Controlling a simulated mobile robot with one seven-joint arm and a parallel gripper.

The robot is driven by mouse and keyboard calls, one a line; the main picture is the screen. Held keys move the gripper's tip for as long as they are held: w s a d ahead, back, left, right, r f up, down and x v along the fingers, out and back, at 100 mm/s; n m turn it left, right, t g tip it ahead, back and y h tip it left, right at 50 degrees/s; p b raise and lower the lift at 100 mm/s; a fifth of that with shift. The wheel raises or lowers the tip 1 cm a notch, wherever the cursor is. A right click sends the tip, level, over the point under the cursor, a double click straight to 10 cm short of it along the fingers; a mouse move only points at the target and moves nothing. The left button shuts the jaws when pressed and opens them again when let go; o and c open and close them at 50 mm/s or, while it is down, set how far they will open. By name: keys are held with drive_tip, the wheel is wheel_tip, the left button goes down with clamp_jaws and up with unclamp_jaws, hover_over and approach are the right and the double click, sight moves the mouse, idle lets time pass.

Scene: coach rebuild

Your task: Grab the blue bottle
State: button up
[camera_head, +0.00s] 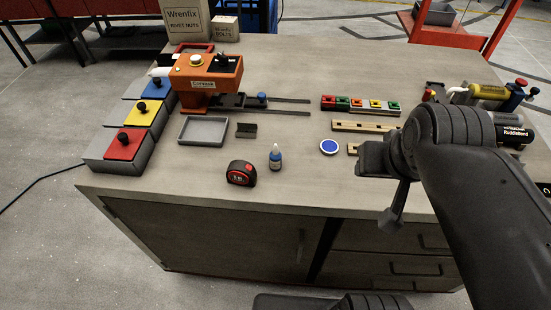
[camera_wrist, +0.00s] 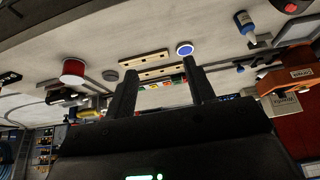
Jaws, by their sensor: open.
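The small blue bottle (camera_head: 275,158) stands upright near the front edge of the workbench, with a pale nozzle top. In the wrist view the blue bottle (camera_wrist: 244,22) shows at the upper right, outside the line of the fingers. My gripper (camera_head: 380,185) is over the right part of the bench's front edge, well to the right of the bottle. In the wrist view my gripper (camera_wrist: 159,73) shows two parted fingers with nothing held between them.
A tape measure (camera_head: 241,173) stands just left of the bottle. A round blue-and-white disc (camera_head: 329,147) lies to its right. A grey tray (camera_head: 203,131) and an orange machine (camera_head: 207,80) are behind to the left. Bench top between bottle and disc is clear.

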drive_tip(key=shift+o, duration=0.2)
drive_tip(key=n+g, duration=0.5)
drive_tip(key=n, duration=2.5)
hover_over(276, 153)
drive_tip(key=f, duration=0.4)
drive_tip(key=shift+w+f, duration=0.25)
drive_tip(key=shift+w, duration=0.15)
drive_tip(key=shift+a+f+g, duration=0.15)
drive_tip(key=shift+g, duration=0.15)
drive_tip(key=shift+w+a+f+n, duration=0.1)
drive_tip(key=shift+f+n, duration=0.2)
drive_tip(key=shift+f, duration=0.05)
wheel_tip(276, 153, down, 10)
drive_tip(key=shift+f, duration=0.1)
